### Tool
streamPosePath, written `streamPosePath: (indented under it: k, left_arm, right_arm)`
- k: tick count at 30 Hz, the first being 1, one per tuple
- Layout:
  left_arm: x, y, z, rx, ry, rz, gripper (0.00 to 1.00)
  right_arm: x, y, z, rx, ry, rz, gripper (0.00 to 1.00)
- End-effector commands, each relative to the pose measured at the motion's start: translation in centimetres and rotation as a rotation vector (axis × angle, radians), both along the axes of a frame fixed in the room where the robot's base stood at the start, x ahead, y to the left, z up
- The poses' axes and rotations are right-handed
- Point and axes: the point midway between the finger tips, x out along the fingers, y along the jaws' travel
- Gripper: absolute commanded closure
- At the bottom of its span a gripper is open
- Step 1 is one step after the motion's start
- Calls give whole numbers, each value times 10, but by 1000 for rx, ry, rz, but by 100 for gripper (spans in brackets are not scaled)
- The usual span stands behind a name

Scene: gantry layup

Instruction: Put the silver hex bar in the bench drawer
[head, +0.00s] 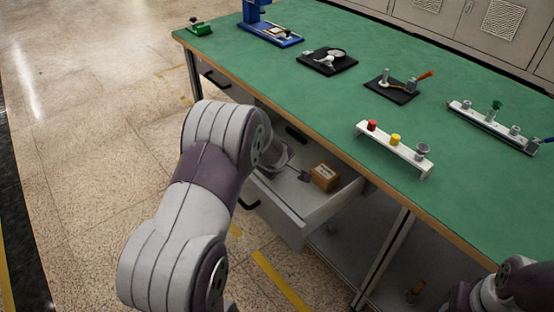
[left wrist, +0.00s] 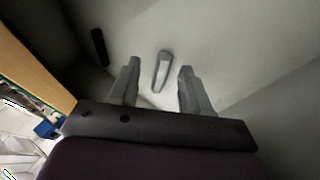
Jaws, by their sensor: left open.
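The bench drawer (head: 288,222) is pulled open under the green bench, and my left arm reaches down into it. My left gripper (head: 303,176) is partly hidden behind my wrist in the head view. In the left wrist view its two fingers (left wrist: 157,85) are open. A short silver bar (left wrist: 162,72), which looks like the hex bar, lies between and just beyond the fingertips, with a gap on each side. It appears to be on the drawer's pale floor, though contact is hard to tell. I cannot make it out in the head view. My right gripper is out of view.
A brown cardboard box (head: 325,177) sits in the drawer right of my gripper. A black piece (left wrist: 100,47) shows near the drawer's wall. On the green bench (head: 300,88) stand a white rack (head: 394,150) with colored knobs and several tool fixtures.

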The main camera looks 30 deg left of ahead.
Motion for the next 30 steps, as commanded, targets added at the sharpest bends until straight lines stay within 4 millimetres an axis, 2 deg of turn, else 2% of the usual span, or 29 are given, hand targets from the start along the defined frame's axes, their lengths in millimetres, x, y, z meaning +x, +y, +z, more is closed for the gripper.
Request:
streamPosePath:
  k: [6,13,18,30]
  left_arm:
    - [-27,-9,46,1,-4,-1,52]
    - [-55,-18,84,2,-5,-1,52]
    - [-64,-20,93,3,-3,-1,52]
    - [-65,-20,92,2,-3,-1,52]
  right_arm:
    - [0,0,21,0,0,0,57]
    - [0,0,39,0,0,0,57]
    - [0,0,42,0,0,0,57]
    - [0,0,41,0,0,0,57]
